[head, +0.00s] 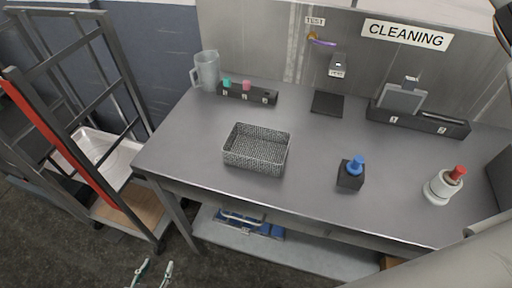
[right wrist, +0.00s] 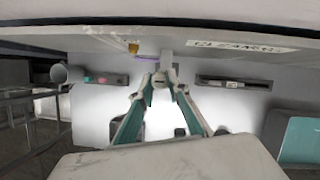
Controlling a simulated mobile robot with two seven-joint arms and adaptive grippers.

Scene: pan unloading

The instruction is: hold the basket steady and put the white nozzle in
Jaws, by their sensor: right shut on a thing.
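The basket (head: 257,149), grey and speckled with an open top, stands upright and looks empty on the left half of the table in the head view. My left gripper (head: 154,272) is open and empty at the bottom edge, low in front of the table and well apart from the basket. My right gripper (right wrist: 161,84) shows in the right wrist view, its fingers converging on a small pale thing, apparently the white nozzle (right wrist: 159,80); its outline is hard to make out against the bright table. The head view does not show the right gripper's fingers.
A black block with a blue top (head: 351,175) and a white holder with a red top (head: 443,186) stand right of the basket. A clear jug (head: 206,70) and black racks (head: 247,94) line the back. A rolling rack (head: 85,120) stands left. The table around the basket is clear.

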